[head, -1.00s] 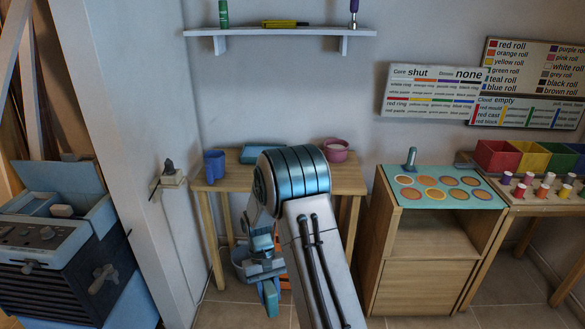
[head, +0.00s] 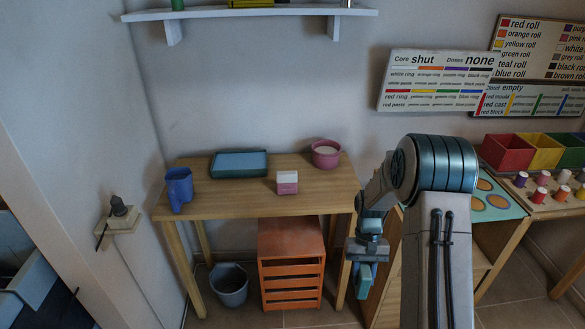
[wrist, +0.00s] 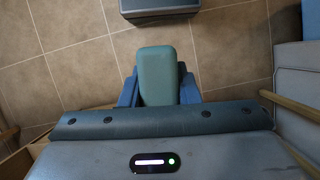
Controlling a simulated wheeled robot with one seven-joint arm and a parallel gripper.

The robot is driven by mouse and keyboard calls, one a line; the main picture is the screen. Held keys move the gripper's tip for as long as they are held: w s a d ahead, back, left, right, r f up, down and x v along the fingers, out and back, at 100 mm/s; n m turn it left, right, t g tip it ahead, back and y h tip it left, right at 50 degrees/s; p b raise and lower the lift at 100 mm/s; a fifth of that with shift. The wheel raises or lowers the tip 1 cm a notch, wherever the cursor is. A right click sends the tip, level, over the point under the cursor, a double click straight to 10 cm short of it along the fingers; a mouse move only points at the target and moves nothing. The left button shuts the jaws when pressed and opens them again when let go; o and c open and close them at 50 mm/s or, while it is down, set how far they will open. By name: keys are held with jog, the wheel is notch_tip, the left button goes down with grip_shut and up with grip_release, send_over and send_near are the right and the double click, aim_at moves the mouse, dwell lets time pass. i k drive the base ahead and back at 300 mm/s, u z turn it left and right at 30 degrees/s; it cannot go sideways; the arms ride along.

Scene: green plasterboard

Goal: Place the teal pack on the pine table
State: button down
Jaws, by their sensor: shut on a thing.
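The teal pack (wrist: 160,72) is a rounded block seen in the wrist view between the two blue fingers of my gripper (wrist: 159,92). The fingers are shut on its sides. In the head view my gripper (head: 363,278) hangs low, pointing down, just right of the pine table's front right corner and below its top. The pack is hard to tell from the fingers there. The pine table (head: 235,201) stands left of my arm with a light wooden top. Its front middle is bare.
Below are an orange drawer unit (head: 291,262) and a grey bucket (head: 229,285). A shelf (head: 250,14) hangs above.

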aim_at(232, 195)
jog(key=u, duration=0.25)
jog(key=i, duration=0.8)
jog(key=u, duration=0.7)
